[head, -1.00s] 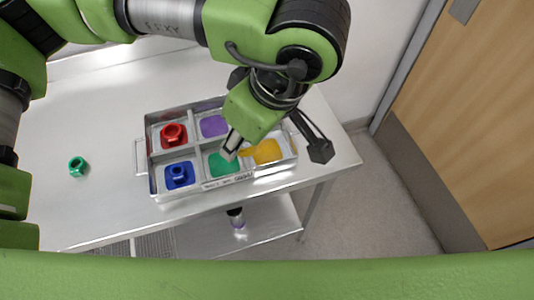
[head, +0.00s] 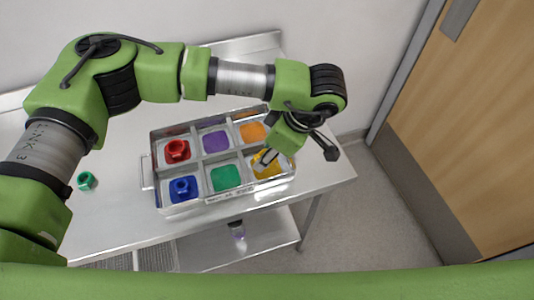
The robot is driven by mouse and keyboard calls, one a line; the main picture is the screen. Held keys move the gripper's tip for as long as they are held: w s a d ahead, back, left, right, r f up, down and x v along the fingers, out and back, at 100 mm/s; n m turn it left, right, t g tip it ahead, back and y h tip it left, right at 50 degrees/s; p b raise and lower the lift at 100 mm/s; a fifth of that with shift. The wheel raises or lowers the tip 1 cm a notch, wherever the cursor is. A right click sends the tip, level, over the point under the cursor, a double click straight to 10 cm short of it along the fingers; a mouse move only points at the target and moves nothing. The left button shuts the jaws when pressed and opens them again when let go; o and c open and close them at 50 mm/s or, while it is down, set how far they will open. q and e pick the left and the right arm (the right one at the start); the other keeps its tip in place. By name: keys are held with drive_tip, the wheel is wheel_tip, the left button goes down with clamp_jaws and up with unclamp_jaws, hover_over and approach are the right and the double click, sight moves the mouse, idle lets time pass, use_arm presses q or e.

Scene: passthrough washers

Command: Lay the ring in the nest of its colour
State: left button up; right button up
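A green ring (head: 86,181) lies on the table, left of the tray. In the metal tray (head: 147,172), the green nest (head: 226,178) is empty. A red ring (head: 177,150) sits in the red nest and a blue ring (head: 183,187) in the blue nest. The purple nest (head: 215,142) and orange nest (head: 252,132) look empty. My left gripper (head: 268,157) is over the yellow nest (head: 263,170) at the tray's front right. It partly hides that nest; whether a yellow ring is there, and whether the fingers are shut, is unclear. My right gripper is out of view.
The metal table (head: 115,215) has free room around the green ring. Raised walls divide the tray. A lower shelf (head: 260,232) carries a dark bottle (head: 237,230). A wooden door (head: 465,130) stands at the right.

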use_arm(q)
drive_tip(key=shift+w+f, duration=0.65)
drive_tip(key=shift+f, duration=0.15)
wheel_tip(320, 180, down, 3)
drive_tip(key=shift+r+p, duration=0.1)
drive_tip(key=shift+p, duration=0.45)
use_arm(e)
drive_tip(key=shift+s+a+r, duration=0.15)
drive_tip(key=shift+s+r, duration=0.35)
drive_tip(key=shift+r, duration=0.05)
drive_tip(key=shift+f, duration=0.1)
use_arm(q)
drive_tip(key=shift+f+b, duration=0.25)
drive_tip(key=shift+b, duration=0.05)
drive_tip(key=o, duration=0.9)
drive_tip(key=shift+r, duration=0.1)
